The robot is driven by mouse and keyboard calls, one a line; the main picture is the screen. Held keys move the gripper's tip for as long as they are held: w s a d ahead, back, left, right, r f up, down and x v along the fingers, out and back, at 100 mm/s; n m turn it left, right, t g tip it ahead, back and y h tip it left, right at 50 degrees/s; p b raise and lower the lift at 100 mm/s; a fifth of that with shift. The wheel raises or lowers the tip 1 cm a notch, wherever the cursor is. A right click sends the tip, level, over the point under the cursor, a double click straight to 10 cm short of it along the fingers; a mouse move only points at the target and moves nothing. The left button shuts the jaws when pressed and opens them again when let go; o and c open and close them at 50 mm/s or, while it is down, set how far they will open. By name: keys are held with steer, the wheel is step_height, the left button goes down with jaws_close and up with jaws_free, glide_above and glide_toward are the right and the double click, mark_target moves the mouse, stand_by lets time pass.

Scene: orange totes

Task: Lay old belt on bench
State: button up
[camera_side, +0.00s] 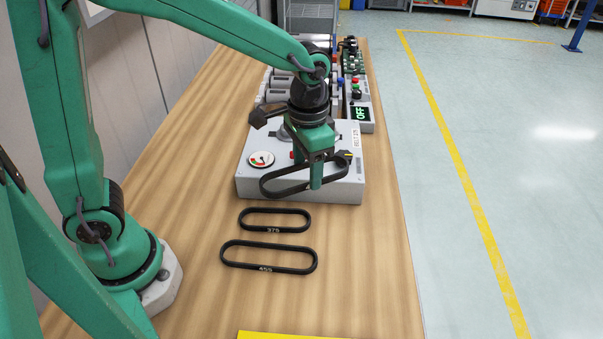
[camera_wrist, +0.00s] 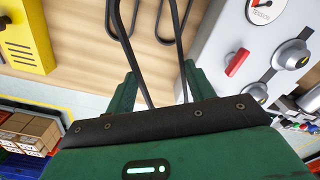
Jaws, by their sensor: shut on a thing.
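A black belt loop (camera_side: 272,194) hangs from my gripper (camera_side: 316,184) in front of the grey machine box (camera_side: 260,186). The gripper is shut on the belt, and the loop reaches out to both sides of the fingers, above the bench. In the wrist view the belt's dark strands (camera_wrist: 129,51) run up past my green fingers (camera_wrist: 158,82). The wooden bench (camera_side: 365,270) is bare at its near right. Two more black belts lie flat on it, one marked 375 (camera_side: 275,210) and a longer one marked 455 (camera_side: 268,247).
The box carries a round gauge (camera_side: 261,159), knobs and a red switch (camera_wrist: 237,62). A panel reading OFF (camera_side: 362,114) and more equipment stand behind it. A yellow item (camera_side: 290,336) sits at the near edge. Bench between the belts and the right edge is free.

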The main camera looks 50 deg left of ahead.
steer(key=s+d+f+m, duration=0.3)
steer(key=s+d, duration=0.3)
steer(key=m, duration=0.3)
glide_above(279, 303)
step_height(279, 303, down, 3)
steer(key=shift+f, duration=0.1)
steer(key=shift+f, duration=0.1)
steer(key=shift+f, duration=2.4)
steer(key=shift+f, duration=1.95)
steer(key=o, duration=1)
steer(key=shift+o, duration=0.2)
steer(key=shift+r, duration=1.15)
